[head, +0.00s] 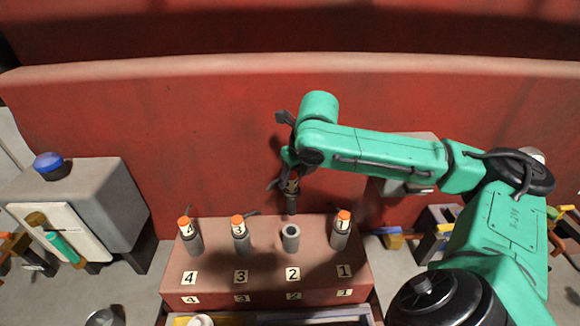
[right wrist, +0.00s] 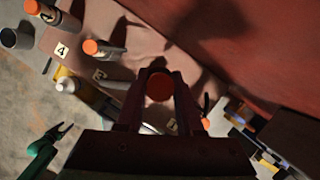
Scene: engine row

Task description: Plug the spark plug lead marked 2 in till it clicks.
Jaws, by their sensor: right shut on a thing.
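My right gripper (head: 292,180) is shut on a spark plug lead with a dark lower end (head: 292,204). Its orange cap shows between the fingers (right wrist: 158,98) in the right wrist view (right wrist: 159,86). I cannot read the number on it. The lead points down above the open grey post 2 (head: 290,238); a small gap shows between them, and I cannot tell how well they line up in depth. Label 2 (head: 293,274) lies in front of that post. My left gripper does not show in the head view.
Orange-capped leads stand on post 4 (head: 190,235), post 3 (head: 240,234) and post 1 (head: 341,230), close on both sides. The red block (head: 215,287) carries the posts. A red wall (head: 200,130) rises behind. A grey box (head: 85,190) with a blue dome stands at left.

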